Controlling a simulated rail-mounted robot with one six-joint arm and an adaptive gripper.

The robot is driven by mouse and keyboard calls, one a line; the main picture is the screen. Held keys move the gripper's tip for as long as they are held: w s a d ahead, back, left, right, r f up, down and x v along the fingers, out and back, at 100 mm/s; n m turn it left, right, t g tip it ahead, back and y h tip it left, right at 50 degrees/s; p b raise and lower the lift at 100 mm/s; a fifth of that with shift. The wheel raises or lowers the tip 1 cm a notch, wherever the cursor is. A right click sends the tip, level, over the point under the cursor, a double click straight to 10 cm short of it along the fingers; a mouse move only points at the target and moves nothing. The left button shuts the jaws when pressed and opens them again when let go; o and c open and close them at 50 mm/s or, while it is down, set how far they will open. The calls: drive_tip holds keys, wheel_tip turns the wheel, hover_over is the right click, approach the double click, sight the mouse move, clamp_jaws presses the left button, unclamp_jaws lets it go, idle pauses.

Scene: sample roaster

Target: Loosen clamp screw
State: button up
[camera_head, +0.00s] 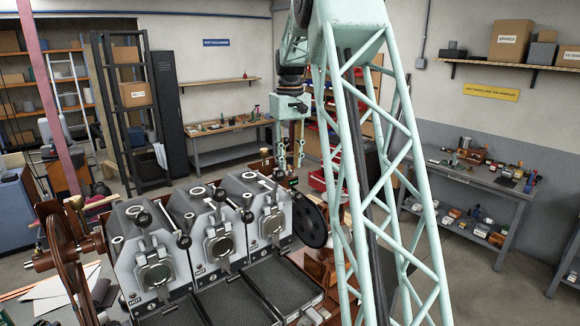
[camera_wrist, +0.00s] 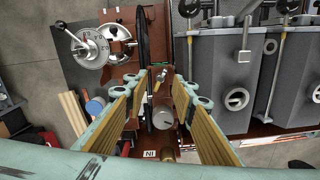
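My gripper (camera_head: 290,158) hangs above the right end of the roaster in the head view. In the wrist view its two fingers (camera_wrist: 160,85) with tan pads are spread apart, with no object held. A round grey knob (camera_wrist: 163,117) shows between and below the fingers, apart from the pads. A smaller light metal fitting (camera_wrist: 168,87) lies just beyond it. I cannot tell which of these is the clamp screw. The three-barrel sample roaster (camera_head: 217,245) stands at the lower left of the head view, with black ball handles and round front doors.
A black wheel (camera_head: 310,222) stands at the roaster's right end; its thin edge (camera_wrist: 140,40) runs close to the left finger. A graduated dial (camera_wrist: 90,48) and a blue-capped jar (camera_wrist: 95,105) lie to the left. A workbench (camera_head: 470,172) stands at the right.

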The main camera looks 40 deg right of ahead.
sight(289, 172)
wheel_tip(289, 172, up, 10)
idle(0.6)
drive_tip(key=shift+f, duration=0.1)
idle(0.4)
drive_tip(key=s+a+f+t+b, duration=0.1)
drive_tip(key=s+a+b, duration=0.4)
drive_tip(key=a, duration=0.5)
drive_tip(key=s+a+f+n+b, duration=0.1)
drive_tip(key=s+a+b, duration=0.2)
drive_tip(key=s+a, duration=0.55)
drive_tip(key=s+a+f+t+b, duration=0.1)
drive_tip(key=s+a+b, duration=0.3)
drive_tip(key=a, duration=0.7)
drive_tip(key=s+a+f+n+t+b, duration=0.1)
drive_tip(key=s+a+f+b, duration=0.4)
drive_tip(key=s+f, duration=0.6)
drive_tip(key=s+a+f+n+t+b, duration=0.1)
drive_tip(key=s+a+f+b, duration=0.4)
drive_tip(key=s+a+f, duration=0.5)
drive_tip(key=s+f, duration=0.1)
drive_tip(key=s, duration=0.7)
drive_tip(key=shift+a, duration=0.15)
